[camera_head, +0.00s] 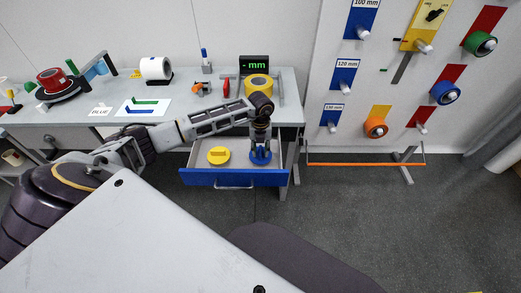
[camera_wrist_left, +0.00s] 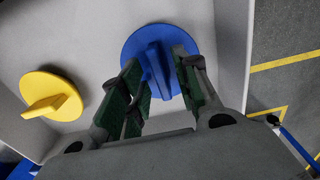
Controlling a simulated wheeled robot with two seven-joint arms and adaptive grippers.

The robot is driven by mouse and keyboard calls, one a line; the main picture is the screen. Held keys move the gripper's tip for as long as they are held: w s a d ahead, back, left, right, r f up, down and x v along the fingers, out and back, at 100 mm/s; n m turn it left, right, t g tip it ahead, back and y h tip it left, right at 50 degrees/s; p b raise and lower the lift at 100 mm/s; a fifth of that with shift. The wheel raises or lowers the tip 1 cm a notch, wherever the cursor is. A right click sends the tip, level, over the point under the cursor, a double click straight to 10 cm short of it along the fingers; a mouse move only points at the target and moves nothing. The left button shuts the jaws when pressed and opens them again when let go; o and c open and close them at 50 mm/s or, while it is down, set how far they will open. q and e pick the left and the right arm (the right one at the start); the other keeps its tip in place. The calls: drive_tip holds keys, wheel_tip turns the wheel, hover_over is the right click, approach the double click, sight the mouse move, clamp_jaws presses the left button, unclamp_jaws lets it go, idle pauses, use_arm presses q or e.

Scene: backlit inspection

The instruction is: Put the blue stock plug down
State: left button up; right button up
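The blue stock plug (camera_head: 261,158) is in the open drawer (camera_head: 233,179), at the right side; it is a round disc with an upright grip bar. It also shows in the left wrist view (camera_wrist_left: 157,58). My left gripper (camera_head: 260,147) points down into the drawer over it. In the left wrist view its two green-padded fingers (camera_wrist_left: 162,82) stand on either side of the grip bar, with a gap showing, so it looks open. Whether the disc rests fully on the drawer floor is hard to tell. My right gripper is not in view.
A yellow plug (camera_head: 218,155) lies to the left in the same drawer. The bench above holds a yellow tape roll (camera_head: 258,86), a white roll (camera_head: 156,68), a display (camera_head: 254,66) and a red roll (camera_head: 51,80). A pegboard (camera_head: 400,110) with coloured rolls stands at right.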

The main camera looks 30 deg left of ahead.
use_arm(q)
wheel_tip(320, 180, up, 12)
drive_tip(key=shift+f, duration=0.2)
idle(0.4)
idle(0.4)
